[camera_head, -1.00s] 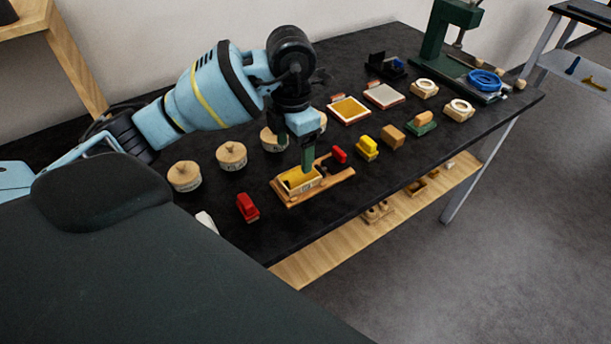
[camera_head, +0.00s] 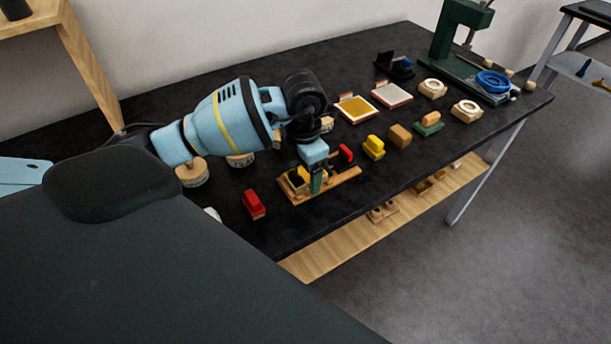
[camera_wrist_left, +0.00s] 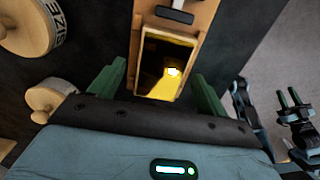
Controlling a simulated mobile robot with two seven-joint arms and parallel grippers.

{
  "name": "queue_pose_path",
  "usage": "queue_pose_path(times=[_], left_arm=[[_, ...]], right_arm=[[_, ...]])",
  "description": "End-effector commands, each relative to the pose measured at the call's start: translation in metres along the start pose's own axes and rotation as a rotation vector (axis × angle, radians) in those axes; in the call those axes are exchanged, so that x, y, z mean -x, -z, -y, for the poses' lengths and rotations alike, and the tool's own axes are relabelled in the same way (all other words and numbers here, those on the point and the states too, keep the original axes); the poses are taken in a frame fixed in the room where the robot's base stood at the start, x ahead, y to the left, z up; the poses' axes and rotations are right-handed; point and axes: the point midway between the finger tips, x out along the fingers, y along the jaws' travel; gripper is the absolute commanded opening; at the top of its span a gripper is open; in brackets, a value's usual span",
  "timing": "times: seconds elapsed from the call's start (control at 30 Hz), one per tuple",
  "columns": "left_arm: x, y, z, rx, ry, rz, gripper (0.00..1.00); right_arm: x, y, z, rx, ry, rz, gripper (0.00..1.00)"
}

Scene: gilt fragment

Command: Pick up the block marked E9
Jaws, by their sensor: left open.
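No marking E9 is readable on any block. A small open wooden box (camera_head: 286,184) stands on a wooden board (camera_head: 344,179) near the table's front edge. In the left wrist view the box (camera_wrist_left: 139,62) has a yellow, shadowed inside with a bright pale patch (camera_wrist_left: 173,72); I cannot tell whether that patch is on a block. My left gripper (camera_head: 316,186) is at the box, its green fingers pointing down. In the wrist view the open left fingers (camera_wrist_left: 158,88) stand on either side of the box's near end, with nothing visibly gripped.
Red (camera_head: 254,204), yellow (camera_head: 374,147) and tan (camera_head: 400,136) blocks lie on the dark table, with another red block (camera_head: 346,154) beside the board. Round wooden-knobbed weights (camera_head: 193,174) stand behind. A dark jointed shape, possibly my right gripper (camera_wrist_left: 288,98), shows in the wrist view.

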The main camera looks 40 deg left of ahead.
Motion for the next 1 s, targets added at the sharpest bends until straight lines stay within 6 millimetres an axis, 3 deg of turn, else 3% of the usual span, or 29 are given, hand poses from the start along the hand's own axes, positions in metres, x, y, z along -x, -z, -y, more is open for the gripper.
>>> queue_pose_path(times=[0.2, 0.57, 1.0], left_arm=[[0.000, 0.000, 0.000, 0.000, 0.000, 0.001, 0.74], [0.000, 0.000, 0.000, 0.000, 0.000, 0.001, 0.27], [0.011, -0.001, 0.000, -0.001, -0.001, 0.004, 0.27]], right_arm=[[0.001, -0.002, 0.000, 0.001, 0.000, 0.004, 0.36], [0.002, -0.001, 0.000, 0.001, 0.001, 0.002, 0.36], [0.001, -0.001, 0.000, 0.001, 0.001, 0.002, 0.36]])
